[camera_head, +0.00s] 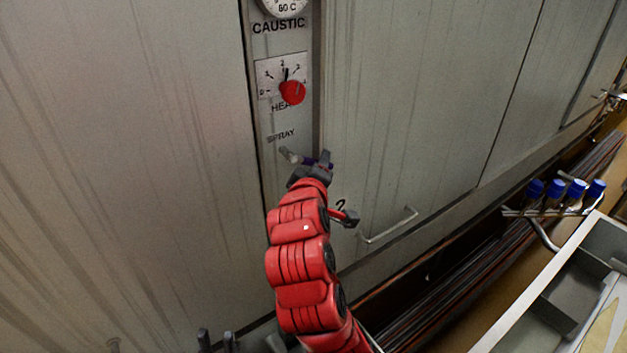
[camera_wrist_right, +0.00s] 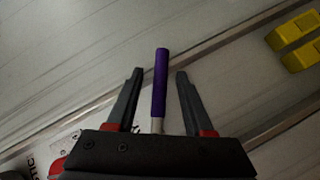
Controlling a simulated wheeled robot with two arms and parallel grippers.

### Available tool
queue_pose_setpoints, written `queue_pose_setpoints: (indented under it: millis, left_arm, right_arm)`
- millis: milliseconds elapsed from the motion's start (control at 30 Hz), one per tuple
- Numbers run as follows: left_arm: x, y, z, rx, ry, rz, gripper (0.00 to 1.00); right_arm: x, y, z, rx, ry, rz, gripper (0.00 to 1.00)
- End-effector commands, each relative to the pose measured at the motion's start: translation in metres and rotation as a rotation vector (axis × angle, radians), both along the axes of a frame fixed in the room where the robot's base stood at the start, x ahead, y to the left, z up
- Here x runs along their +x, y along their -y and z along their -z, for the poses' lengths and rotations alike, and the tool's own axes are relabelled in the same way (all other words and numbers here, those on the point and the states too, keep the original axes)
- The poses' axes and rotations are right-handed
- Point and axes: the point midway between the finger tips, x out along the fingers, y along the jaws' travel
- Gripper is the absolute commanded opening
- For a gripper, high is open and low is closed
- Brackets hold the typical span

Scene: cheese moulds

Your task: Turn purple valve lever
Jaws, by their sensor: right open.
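The purple valve lever (camera_wrist_right: 160,82) stands between the two fingers of my right gripper (camera_wrist_right: 158,76) in the right wrist view. The fingers are open, with a gap on each side of the lever. In the head view, a small purple part of the lever (camera_head: 309,161) shows below the SPRAY label, mostly hidden by my right gripper (camera_head: 322,160) and red arm. My left gripper (camera_head: 217,341) shows only its grey fingers at the bottom edge, apart and empty, away from the lever.
A red knob (camera_head: 292,92) on a dial plate (camera_head: 267,79) sits above the lever on the grey panel. A metal handle (camera_head: 388,226) is to the right. Yellow blocks (camera_wrist_right: 290,35) show in the wrist view.

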Motion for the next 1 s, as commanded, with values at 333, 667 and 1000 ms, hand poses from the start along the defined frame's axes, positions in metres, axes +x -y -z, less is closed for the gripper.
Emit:
queue_pose_setpoints:
  millis: [333, 667, 1000]
  left_arm:
    - [0.000, 0.000, 0.013, 0.000, 0.000, 0.000, 0.34]
    - [0.000, 0.000, 0.028, 0.000, 0.000, 0.000, 0.34]
    - [0.000, 0.000, 0.044, 0.000, 0.000, 0.000, 0.34]
  right_arm:
    - [-0.068, -0.011, -0.019, 0.001, 0.005, -0.008, 0.52]
    - [-0.124, -0.017, -0.023, 0.008, 0.007, -0.006, 0.52]
    - [-0.161, -0.019, -0.035, 0.001, -0.001, -0.003, 0.52]
